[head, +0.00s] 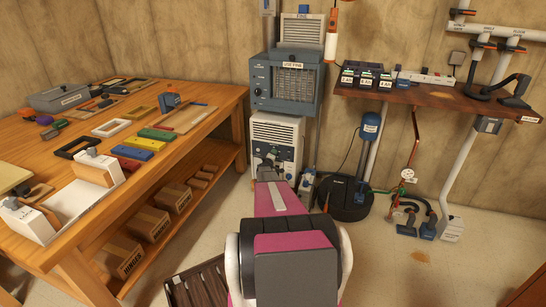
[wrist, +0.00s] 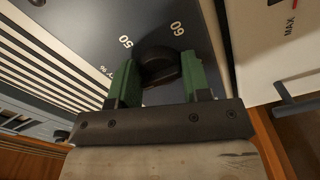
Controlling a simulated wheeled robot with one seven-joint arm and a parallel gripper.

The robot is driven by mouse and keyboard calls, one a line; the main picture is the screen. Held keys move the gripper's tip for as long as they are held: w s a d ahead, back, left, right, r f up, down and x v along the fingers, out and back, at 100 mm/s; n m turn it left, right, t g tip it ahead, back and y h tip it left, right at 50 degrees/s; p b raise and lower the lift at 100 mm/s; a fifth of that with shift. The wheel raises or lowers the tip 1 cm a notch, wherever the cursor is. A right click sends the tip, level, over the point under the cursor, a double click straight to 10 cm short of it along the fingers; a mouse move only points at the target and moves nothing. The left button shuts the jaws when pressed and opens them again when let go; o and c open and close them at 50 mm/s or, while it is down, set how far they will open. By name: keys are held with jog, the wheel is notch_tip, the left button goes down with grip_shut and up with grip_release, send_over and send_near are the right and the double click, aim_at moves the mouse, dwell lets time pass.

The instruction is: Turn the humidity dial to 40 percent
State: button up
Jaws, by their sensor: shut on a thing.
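The humidity dial (wrist: 158,62) is a round black knob on a dark panel. In the wrist view the printed numbers 50 and 60 show above it, and part of a "%" label shows at its left. The other numbers, 40 among them, and the dial's pointer are hidden or cannot be made out. My gripper (wrist: 160,78) has its two green fingers on either side of the knob and is shut on it. In the head view my arm reaches the front of the white louvred unit (head: 276,131), and my gripper (head: 267,162) hides the dial there.
A blue-grey air filter box (head: 288,82) stands above the white unit. A wooden workbench (head: 215,92) is at the left. A wall shelf (head: 430,97) and a black round vacuum (head: 345,198) are at the right. A white panel marked MAX (wrist: 285,45) is close beside my gripper.

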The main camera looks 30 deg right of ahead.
dwell(0.3)
jog(key=o, duration=0.9)
jog(key=shift+a, duration=0.1)
jog(key=v, duration=1)
jog(key=shift+s+a, duration=0.2)
jog(key=shift+s, duration=0.1)
